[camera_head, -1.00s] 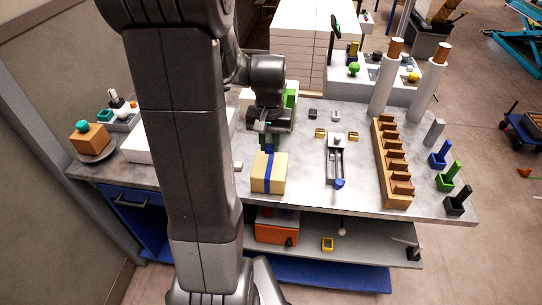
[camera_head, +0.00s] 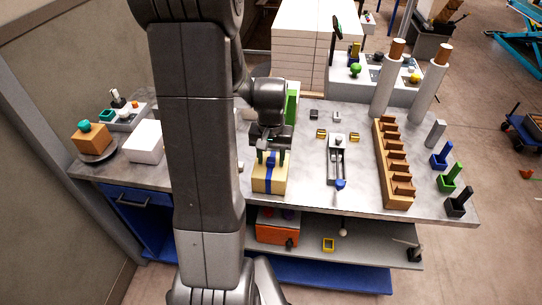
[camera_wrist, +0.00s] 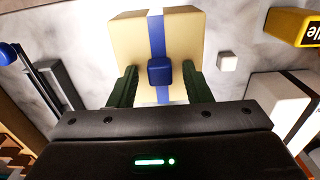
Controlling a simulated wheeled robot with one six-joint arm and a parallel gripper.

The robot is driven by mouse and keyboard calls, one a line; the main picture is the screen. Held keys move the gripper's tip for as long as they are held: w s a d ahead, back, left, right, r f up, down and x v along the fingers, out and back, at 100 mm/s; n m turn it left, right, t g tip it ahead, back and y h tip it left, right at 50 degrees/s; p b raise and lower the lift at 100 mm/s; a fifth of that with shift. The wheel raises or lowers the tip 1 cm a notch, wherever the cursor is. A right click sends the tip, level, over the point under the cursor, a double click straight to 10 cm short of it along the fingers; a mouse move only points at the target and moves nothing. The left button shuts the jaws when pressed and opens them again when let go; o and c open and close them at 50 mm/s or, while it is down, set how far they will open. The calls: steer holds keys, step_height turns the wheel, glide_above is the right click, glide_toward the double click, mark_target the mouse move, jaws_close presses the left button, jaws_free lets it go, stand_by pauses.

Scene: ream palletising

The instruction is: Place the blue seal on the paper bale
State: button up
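The paper bale (camera_head: 261,184) is a tan block with a blue strap around it, near the front edge of the bench. In the wrist view the bale (camera_wrist: 124,42) fills the upper middle. The blue seal (camera_wrist: 160,71) is a small dark blue block over the strap. It looks to be at the bale's face, but I cannot tell whether it touches. My gripper (camera_wrist: 160,82) has its two green fingers on either side of the seal, with a gap on each side. In the head view my gripper (camera_head: 270,157) is over the bale's back part.
A grey slide fixture (camera_head: 336,163) with a blue tip stands right of the bale. Beyond it is a brown stepped rack (camera_head: 391,165). A white box (camera_head: 146,143) lies left of my arm. Bare bench top separates the bale and the fixture.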

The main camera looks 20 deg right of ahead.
mark_target(271, 160)
steer(key=shift+r, duration=0.1)
step_height(271, 160, up, 12)
stand_by(0.6)
